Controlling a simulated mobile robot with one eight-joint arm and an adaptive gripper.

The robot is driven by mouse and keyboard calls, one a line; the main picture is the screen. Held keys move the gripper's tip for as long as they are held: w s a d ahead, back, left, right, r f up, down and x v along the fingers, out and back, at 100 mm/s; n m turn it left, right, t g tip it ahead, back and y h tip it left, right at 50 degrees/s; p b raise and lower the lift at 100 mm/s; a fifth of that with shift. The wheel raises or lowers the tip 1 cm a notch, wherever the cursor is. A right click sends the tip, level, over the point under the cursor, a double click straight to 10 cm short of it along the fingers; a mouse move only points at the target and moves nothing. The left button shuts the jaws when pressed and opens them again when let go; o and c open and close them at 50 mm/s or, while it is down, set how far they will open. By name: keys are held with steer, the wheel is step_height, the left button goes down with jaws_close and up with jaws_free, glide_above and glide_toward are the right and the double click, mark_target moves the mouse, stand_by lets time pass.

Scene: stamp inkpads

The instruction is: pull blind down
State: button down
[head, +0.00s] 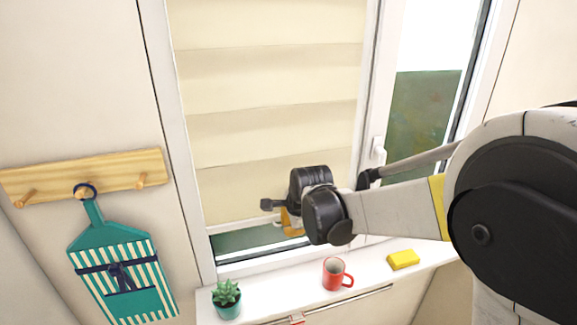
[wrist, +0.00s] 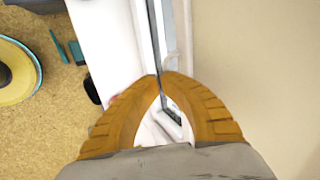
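The cream blind (head: 270,125) hangs in wide horizontal folds over the left window pane. It covers most of the pane, with a dark green strip of glass showing below its bottom edge. My gripper (head: 291,224) is in front of the blind's lower edge, right of its middle. In the wrist view the two orange fingers of my gripper (wrist: 161,75) curve inward and their tips come together. I cannot tell whether a thin edge of the blind is between the tips. My wrist hides part of the blind's lower right corner in the head view.
The white sill (head: 300,299) below holds a potted succulent (head: 227,299), a red mug (head: 334,274) and a yellow block (head: 403,260). A window handle (head: 378,151) is on the frame at right.

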mark_target(287, 281)
step_height(287, 281, down, 24)
steer(key=b, duration=1.4)
steer(key=shift+r+b, duration=0.2)
steer(key=shift+b, duration=0.15)
steer(key=shift+d+r, duration=0.1)
steer(key=shift+r, duration=0.1)
steer(key=p+v, duration=0.5)
steer(key=v, duration=0.8)
steer(key=shift+s+r, duration=0.25)
steer(key=shift+r, duration=0.05)
